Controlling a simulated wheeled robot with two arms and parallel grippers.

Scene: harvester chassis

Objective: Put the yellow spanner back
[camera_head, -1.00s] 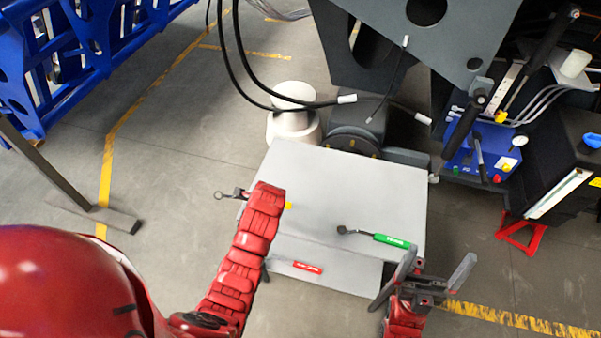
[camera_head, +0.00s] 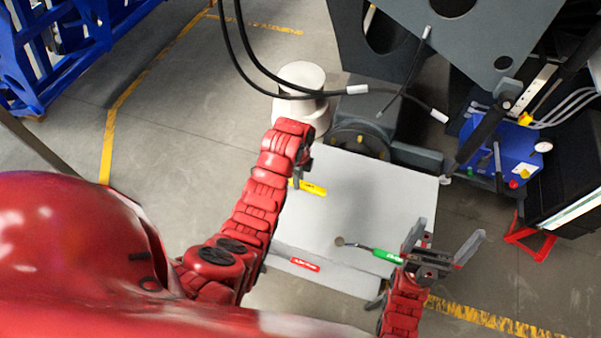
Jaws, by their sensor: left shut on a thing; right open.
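The yellow spanner (camera_head: 313,188) shows only its yellow handle, to the right of my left forearm over the far left part of the white table. Its metal head is hidden behind my arm. My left gripper (camera_head: 298,180) is mostly hidden by its own arm and is shut on the spanner. Whether the spanner touches the tabletop, I cannot tell. My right gripper (camera_head: 444,250) is open and empty, fingers pointing up in the picture, at the table's right front edge. The white table (camera_head: 390,195) is otherwise bare around the yellow handle.
A spanner with a green handle (camera_head: 387,256) lies at the table's front right, close to my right gripper. A red label or handle (camera_head: 304,264) is on the front ledge. A white cylinder (camera_head: 300,105) and hanging black hoses (camera_head: 285,93) stand behind; the grey chassis (camera_head: 490,40) overhangs at upper right.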

